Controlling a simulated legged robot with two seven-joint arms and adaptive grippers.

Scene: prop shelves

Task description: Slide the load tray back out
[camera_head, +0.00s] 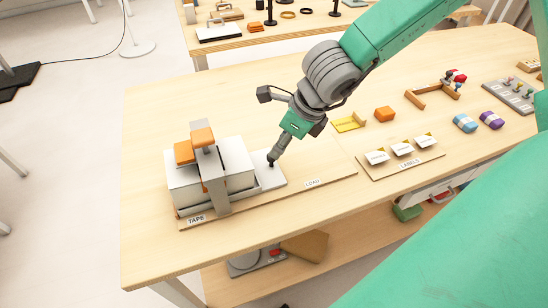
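The load tray (272,181) is a pale flat plate sticking out of the right side of a white and grey tape machine (205,178) with orange parts on top. Its inner part is hidden in the machine. My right gripper (274,155) comes down from the upper right onto the tray. Its fingers look drawn together at a small dark knob on the plate. The exact contact at the fingertips is small and hard to make out. My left gripper is out of view.
The machine's wooden base board (330,171) bears TAPE and LOAD labels. Bare tabletop lies left of the machine.

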